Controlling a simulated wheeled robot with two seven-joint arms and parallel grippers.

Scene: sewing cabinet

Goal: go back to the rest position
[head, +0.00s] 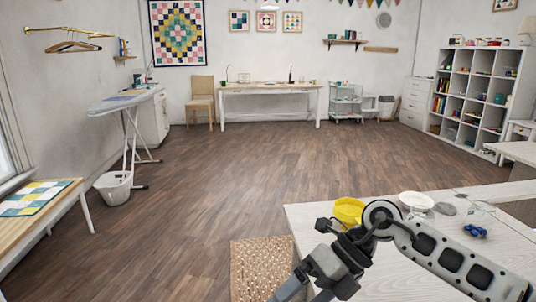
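My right arm comes in from the lower right and bends over the near end of a pale work table (310,222). My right gripper (308,288) points down and to the left at the bottom of the head view. Its tips run to the picture's lower edge, so I cannot tell whether it is open or shut. I see nothing held in the part that shows. My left arm and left gripper are not in view.
On the table are a yellow bowl (348,209), a white dish (416,201) and a glass container with blue items (475,231). A woven rug (258,268) lies left of the table. An ironing board (118,102) and basket (114,187) stand left. The middle floor is clear.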

